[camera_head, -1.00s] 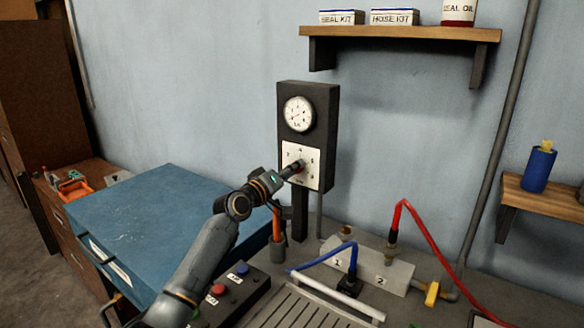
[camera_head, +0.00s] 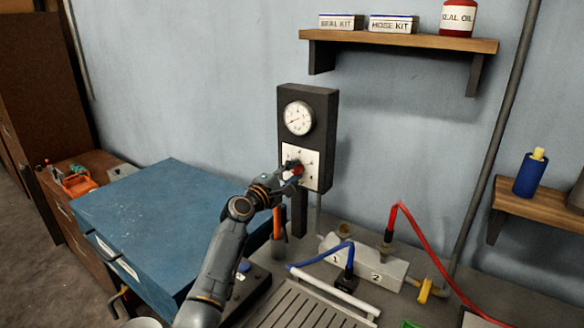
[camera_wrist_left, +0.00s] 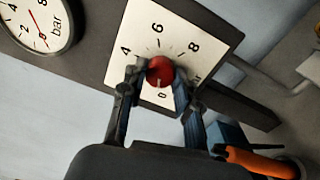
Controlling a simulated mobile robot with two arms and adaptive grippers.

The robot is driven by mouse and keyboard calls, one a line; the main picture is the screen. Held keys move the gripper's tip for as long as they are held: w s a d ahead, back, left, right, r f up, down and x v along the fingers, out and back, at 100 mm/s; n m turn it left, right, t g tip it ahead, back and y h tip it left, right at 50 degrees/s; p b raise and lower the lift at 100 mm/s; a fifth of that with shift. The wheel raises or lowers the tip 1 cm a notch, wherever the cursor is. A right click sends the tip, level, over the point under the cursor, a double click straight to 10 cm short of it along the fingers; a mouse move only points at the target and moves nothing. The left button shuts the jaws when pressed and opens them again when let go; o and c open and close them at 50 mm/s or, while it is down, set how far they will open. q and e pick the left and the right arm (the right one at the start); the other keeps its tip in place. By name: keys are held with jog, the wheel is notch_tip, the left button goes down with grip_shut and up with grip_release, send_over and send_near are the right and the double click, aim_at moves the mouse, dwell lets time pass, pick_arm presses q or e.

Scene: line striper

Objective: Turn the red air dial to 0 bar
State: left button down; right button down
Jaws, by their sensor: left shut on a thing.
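The red air dial (camera_wrist_left: 160,70) sits on a white scale plate (camera_wrist_left: 192,28) marked 4, 6, 8 and 0. The plate is on a dark upright panel, and the dial shows in the head view (camera_head: 298,170). My left gripper (camera_wrist_left: 158,76) is shut on the dial, one finger on each side. A pale mark at the dial's lower edge seems to face the 0, but the fingers hide part of the scale. A round white gauge (camera_head: 298,118) is above the plate; its needle is too small to read surely. My right gripper is not in view.
A blue cabinet (camera_head: 150,225) stands left of the panel. A valve block (camera_head: 385,272) with blue and red hoses is at the lower right, and a slatted tray (camera_head: 310,308) is in front. A shelf (camera_head: 400,40) hangs at upper right. An orange-handled tool (camera_wrist_left: 260,162) is below the dial.

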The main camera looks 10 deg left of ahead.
pick_arm(q)
jog(key=shift+n+p, duration=0.55)
jog(key=shift+n, duration=0.65)
jog(key=shift+f, duration=0.1)
jog(key=c, duration=1)
grip_release()
jog(key=v, duration=1.2)
